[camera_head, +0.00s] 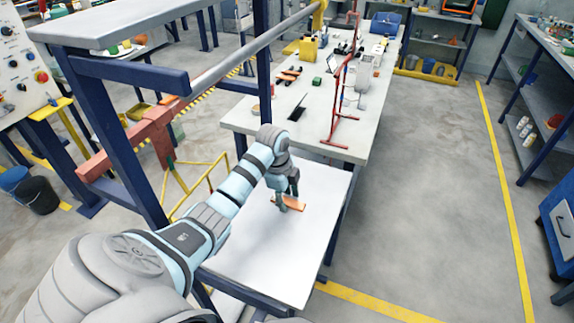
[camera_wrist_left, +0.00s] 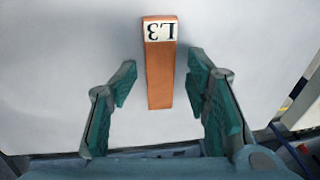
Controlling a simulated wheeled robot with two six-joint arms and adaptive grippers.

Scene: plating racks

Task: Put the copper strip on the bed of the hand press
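The copper strip (camera_head: 295,203) lies flat on a white tabletop (camera_head: 265,262) in the head view. In the left wrist view the strip (camera_wrist_left: 160,80) is a narrow orange bar with a white end label reading L3. My left gripper (camera_head: 286,202) points down at the strip and partly covers it. In the left wrist view its green-padded fingers (camera_wrist_left: 162,68) are spread on either side of the strip, with a gap on both sides. My right gripper is not in view. I cannot clearly make out the hand press.
A longer bench (camera_head: 345,150) behind holds a red frame (camera_head: 340,110), a yellow container (camera_head: 307,49) and small tools. Blue posts (camera_head: 105,130) and a grey horizontal bar (camera_head: 250,47) stand at the left. The floor to the right is clear.

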